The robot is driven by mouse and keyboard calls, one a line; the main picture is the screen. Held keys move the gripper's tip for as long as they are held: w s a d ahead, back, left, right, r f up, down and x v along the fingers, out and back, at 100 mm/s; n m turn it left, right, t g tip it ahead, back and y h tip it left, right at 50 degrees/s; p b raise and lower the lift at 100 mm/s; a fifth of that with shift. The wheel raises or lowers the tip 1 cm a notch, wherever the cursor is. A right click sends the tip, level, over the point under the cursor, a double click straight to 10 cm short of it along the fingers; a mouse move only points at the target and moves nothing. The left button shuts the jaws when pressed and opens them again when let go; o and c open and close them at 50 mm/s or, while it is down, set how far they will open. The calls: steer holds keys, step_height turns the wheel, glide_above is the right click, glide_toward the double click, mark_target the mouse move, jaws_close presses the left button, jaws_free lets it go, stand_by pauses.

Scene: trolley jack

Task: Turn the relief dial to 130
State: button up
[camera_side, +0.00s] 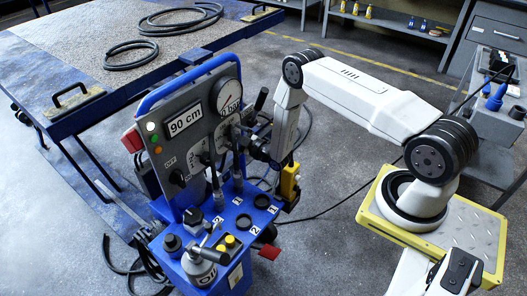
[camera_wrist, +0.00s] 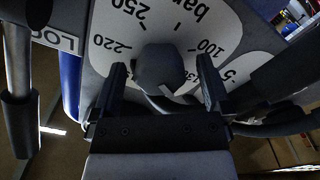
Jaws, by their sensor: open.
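The relief dial's dark round knob (camera_wrist: 160,68) is in the middle of the wrist view, in front of a white scale plate (camera_wrist: 205,30). The plate reads 250, 220, 100 and "bar". Other numbers, including one beginning 13, are partly hidden behind the knob and my right finger. A small pale mark shows at the knob's lower edge; I cannot tell which number it points to. My gripper (camera_wrist: 161,66) is open, with one finger on each side of the knob and gaps visible. In the side view my gripper (camera_side: 262,148) is at the panel's right side, hiding much of the dial.
Levers stand close to my gripper. A blue lift platform (camera_side: 90,60) with coiled hoses is behind.

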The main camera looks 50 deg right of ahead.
steer(key=m, duration=0.4)
steer(key=shift+m, duration=0.3)
steer(key=m, duration=0.4)
steer(key=shift+m, duration=0.3)
steer(key=s, duration=0.8)
steer(key=shift+w+a+r+n+g, duration=0.8)
steer(key=shift+a+r+g, duration=1)
steer(key=shift+r+g, duration=2.55)
steer(key=s+a+r+g, duration=0.2)
steer(key=s+r, duration=0.3)
steer(key=s, duration=0.3)
steer(key=s+a+r+g, duration=0.3)
steer(key=s+r, duration=0.3)
steer(key=s, duration=0.2)
steer(key=shift+a, duration=0.65)
